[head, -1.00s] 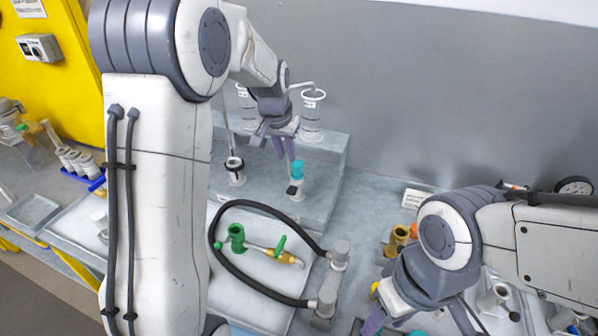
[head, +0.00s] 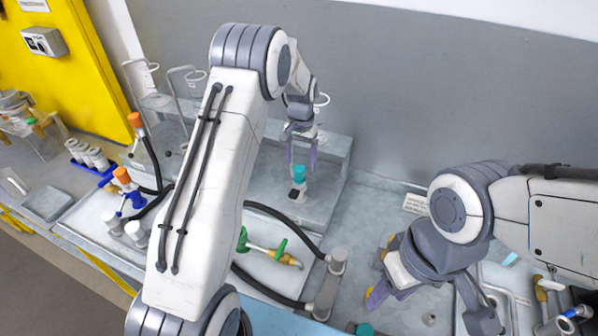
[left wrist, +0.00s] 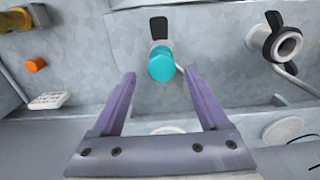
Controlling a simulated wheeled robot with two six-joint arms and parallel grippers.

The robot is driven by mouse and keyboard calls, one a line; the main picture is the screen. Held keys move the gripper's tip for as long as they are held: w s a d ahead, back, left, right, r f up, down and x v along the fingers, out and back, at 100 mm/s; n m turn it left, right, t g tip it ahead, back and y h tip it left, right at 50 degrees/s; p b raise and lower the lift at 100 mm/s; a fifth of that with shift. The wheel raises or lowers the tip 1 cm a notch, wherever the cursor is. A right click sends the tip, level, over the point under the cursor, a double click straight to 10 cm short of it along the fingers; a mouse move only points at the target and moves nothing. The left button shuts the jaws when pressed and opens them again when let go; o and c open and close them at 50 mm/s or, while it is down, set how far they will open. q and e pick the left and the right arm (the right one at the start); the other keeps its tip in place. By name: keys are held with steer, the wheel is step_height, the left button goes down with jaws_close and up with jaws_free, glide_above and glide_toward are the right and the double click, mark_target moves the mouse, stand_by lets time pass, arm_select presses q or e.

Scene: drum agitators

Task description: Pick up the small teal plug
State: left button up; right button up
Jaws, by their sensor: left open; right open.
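The small teal plug (head: 299,174) sits on top of a light upright fitting with a black lever, on the grey raised step. In the left wrist view the plug (left wrist: 161,66) shows as a round teal cap, roughly centred between the fingertips. My left gripper (head: 301,162) is open, its purple fingers pointing down at the plug, one to each side in the picture. The left wrist view shows the open fingers (left wrist: 160,76) with nothing gripped. My right gripper (head: 428,304) is open at the lower right, well away from the plug.
Another teal-green piece (head: 364,329) lies at the bottom edge near my right gripper. A black hose (head: 290,227) and a green-handled brass valve (head: 278,252) lie in front of the step. A black-collared fitting (left wrist: 287,44) stands beside the plug. A grey wall (head: 440,110) rises behind.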

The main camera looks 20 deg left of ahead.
mark_target(299, 168)
arm_select(q)
steer(key=f+p, duration=0.1)
steer(key=f, duration=0.2)
steer(key=shift+s+a+f+p, duration=0.15)
steer(key=shift+s+p, duration=0.05)
steer(key=shift+p, duration=0.2)
steer(key=shift+f, duration=0.35)
jaws_close()
steer(key=shift+r, duration=0.15)
step_height(299, 168, up, 4)
steer(key=b, duration=0.3)
steer(key=s+d+r+b, duration=0.3)
steer(key=d+r, duration=0.3)
steer(key=d, duration=0.5)
steer(key=shift+d+r+b, duration=0.15)
steer(key=shift+r+b, duration=0.25)
steer(key=shift+b, duration=0.2)
steer(key=shift+s, duration=0.1)
